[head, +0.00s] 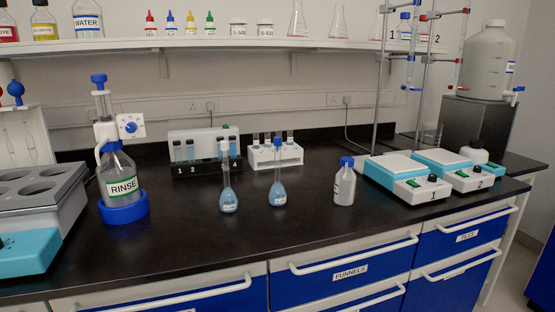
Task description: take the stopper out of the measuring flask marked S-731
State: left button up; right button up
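Two measuring flasks with blue liquid stand upright on the black bench in the head view. The left flask (229,201) has a pale top on its long neck; I cannot tell its stopper clearly from the rack behind. The right flask (278,195) has a blue stopper (277,140) in its neck. Both carry small white labels, too small to read, so I cannot tell which is S-731. Neither of my grippers is in view.
A RINSE bottle (122,178) with a dispenser stands left of the flasks. A blue-capped bottle (345,186) and stirrers (404,178) stand right. Tube racks (275,156) (207,165) are behind. The bench front (185,242) is clear. A shelf (220,45) hangs above.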

aim_at(276, 140)
jog(key=z, duration=1.15)
jog(key=i, duration=0.15)
jog(key=u, duration=2.85)
jog(key=k, duration=0.95)
jog(key=z, duration=0.5)
jog(key=i, duration=0.5)
jog(key=z, duration=0.25)
